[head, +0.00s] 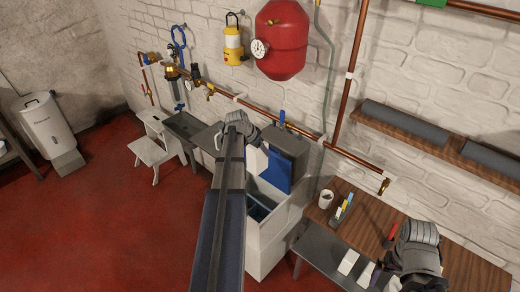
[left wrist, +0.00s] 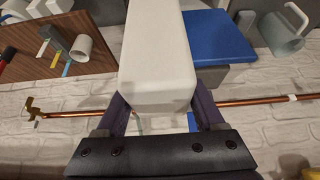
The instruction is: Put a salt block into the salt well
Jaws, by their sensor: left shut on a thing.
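My left gripper (head: 250,140) is shut on a white salt block (head: 257,162), which hangs in front of the blue lid (head: 277,174). In the left wrist view the block (left wrist: 157,55) is held between my two fingers (left wrist: 160,100), and the blue lid (left wrist: 217,38) shows behind it. The salt well (head: 262,208) is the open, dark-lined compartment in the white cabinet below the block. The block is apart from it, and my arm hides part of the cabinet. My right gripper (head: 412,268) is over the bench at the lower right; its fingertips are not clear.
White blocks (head: 348,262) lie on a grey surface along the front of the wooden bench (head: 375,222). A white cup (head: 326,199) stands on the bench. Copper pipes (head: 285,128) and a red tank (head: 282,40) are on the brick wall. Red floor (head: 90,230) is clear at left.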

